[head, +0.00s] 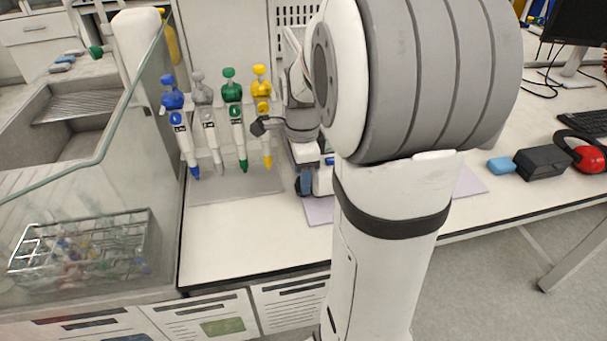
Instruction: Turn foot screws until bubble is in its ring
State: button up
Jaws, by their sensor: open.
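My gripper (312,181) is small in the head view, at the end of my wrist above the lilac mat on the bench. My own large grey and white arm covers much of this area. Dark, white and blue parts show around the gripper, but I cannot tell which are fingers and which belong to an instrument. The gripper is open. I cannot tell if it touches anything. No foot screw, bubble or ring can be made out. An instrument on the mat would be mostly hidden behind my arm.
Several pipettes (238,140) with blue, grey, green and yellow parts hang left of my wrist. A glass-sided enclosure with a wire tube rack (85,255) stands at left. A blue object (501,166), black box (541,163) and red ear muffs (589,159) lie at right. The front bench (240,250) is clear.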

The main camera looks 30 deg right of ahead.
jog(key=shift+f, duration=0.25)
jog(key=shift+c, duration=0.2)
jog(key=c, duration=0.9)
jog(key=shift+n, duration=0.8)
jog(key=shift+c, duration=0.2)
jog(key=o, duration=1)
jog(key=shift+r+p, duration=0.65)
jog(key=shift+r, duration=3.3)
jog(key=shift+c, duration=0.2)
